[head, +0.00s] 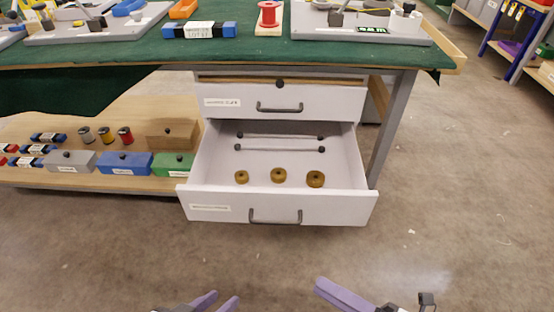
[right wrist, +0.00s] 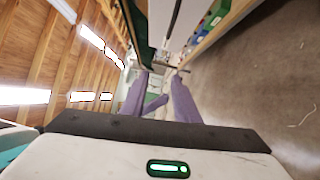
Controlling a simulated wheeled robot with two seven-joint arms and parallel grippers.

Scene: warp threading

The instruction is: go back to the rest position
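My left gripper (head: 224,296) is at the bottom edge of the head view, its two purple fingers apart with nothing between them. My right gripper (right wrist: 159,75) shows two purple fingers apart in the right wrist view, with no object held between the tips. In the head view one purple finger of it (head: 340,293) shows at the bottom, right of centre; the rest is partly cut off. Both grippers are in front of the open lower drawer (head: 222,207), apart from it.
The drawer holds two dark-ended rods (head: 280,149) and several brass rings (head: 278,175). The green-topped table (head: 270,50) carries fixtures and a red spool (head: 268,15). Boxes (head: 123,163) stand on the low shelf at left. The floor (head: 450,220) at right is clear.

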